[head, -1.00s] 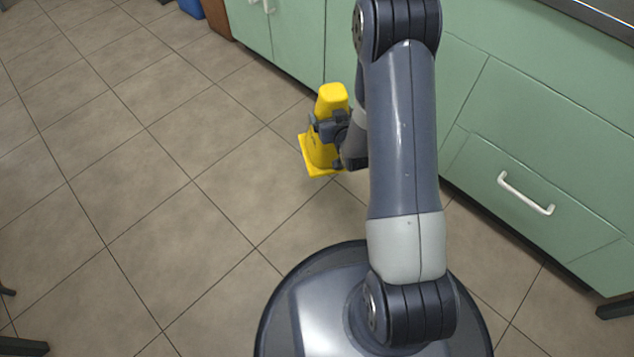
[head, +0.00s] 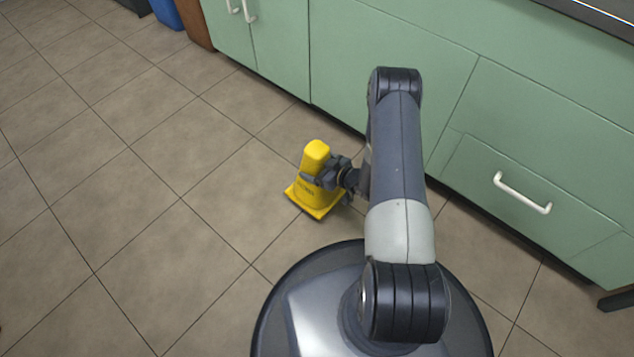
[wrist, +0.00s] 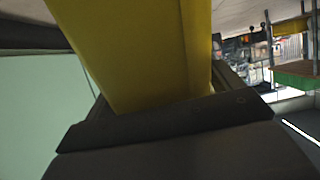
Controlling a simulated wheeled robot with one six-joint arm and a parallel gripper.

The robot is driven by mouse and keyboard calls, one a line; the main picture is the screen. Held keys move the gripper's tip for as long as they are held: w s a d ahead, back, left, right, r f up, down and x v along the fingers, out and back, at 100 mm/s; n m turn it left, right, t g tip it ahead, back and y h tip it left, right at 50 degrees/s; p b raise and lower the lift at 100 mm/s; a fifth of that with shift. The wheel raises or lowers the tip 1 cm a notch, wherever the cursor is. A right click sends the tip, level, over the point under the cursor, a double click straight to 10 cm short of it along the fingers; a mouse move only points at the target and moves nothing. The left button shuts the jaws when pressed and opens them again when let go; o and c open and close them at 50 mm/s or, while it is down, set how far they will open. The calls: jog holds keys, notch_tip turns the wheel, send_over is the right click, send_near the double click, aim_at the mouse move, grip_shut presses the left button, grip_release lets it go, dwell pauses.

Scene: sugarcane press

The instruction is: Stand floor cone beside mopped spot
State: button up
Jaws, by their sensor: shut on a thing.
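The yellow floor cone (head: 308,190) has a square base and a rounded top. In the head view it is nearly upright, low over or on the floor tiles, left of my arm; I cannot tell whether the base touches the floor. My gripper (head: 322,178) is shut on the cone's body from the right side. In the wrist view the cone (wrist: 140,50) fills the middle, between the dark jaws of my gripper (wrist: 160,115). No mopped spot can be made out on the floor.
Green cabinets (head: 400,60) with white handles (head: 523,193) run along the right side. A blue bin (head: 165,12) and a brown panel (head: 193,22) stand at the top left. The tiled floor (head: 120,200) to the left is clear.

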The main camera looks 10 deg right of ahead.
notch_tip(320, 180, down, 6)
jog(key=shift+r+b, duration=0.15)
jog(key=shift+b, duration=0.85)
jog(key=o, duration=1.5)
jog(key=shift+c, duration=0.2)
jog(key=shift+s+d+r, duration=0.2)
jog(key=p+v, duration=0.4)
jog(key=v, duration=0.7)
jog(key=shift+s, duration=0.2)
jog(key=shift+w+f, duration=0.1)
jog(key=shift+f, duration=0.05)
jog(key=b+x, duration=0.4)
jog(key=x, duration=0.8)
jog(key=shift+a+f+b, duration=0.1)
jog(key=shift+f+b, duration=0.05)
jog(key=shift+b, duration=0.15)
notch_tip(320, 180, up, 4)
jog(key=shift+p, duration=1.1)
